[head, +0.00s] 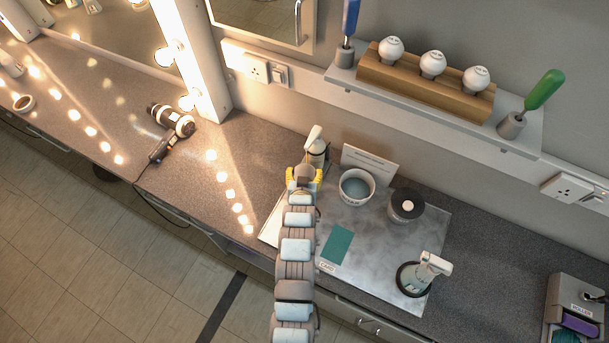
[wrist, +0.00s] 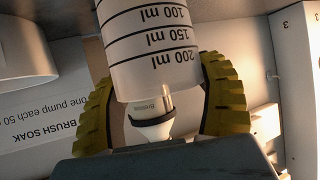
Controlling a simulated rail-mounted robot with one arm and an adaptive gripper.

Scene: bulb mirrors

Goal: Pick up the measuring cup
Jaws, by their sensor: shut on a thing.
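The measuring cup (wrist: 150,50) is a pale, translucent cylinder with black ml marks, upside down in the wrist view. My gripper (wrist: 160,105), with yellow ribbed fingers, is shut on it, one finger on each side. A white bulb-shaped thing (wrist: 152,120) with small print shows just past the cup's edge; I cannot tell whether it is inside or behind. In the head view my gripper (head: 304,178) is over the left part of the grey tray (head: 375,240).
A white bowl (head: 357,186), a dark-topped jar (head: 407,205), a second pump (head: 427,272) and a teal card (head: 337,245) are to the right. A sign (head: 370,160) leans behind. A hair dryer (head: 170,130) lies left.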

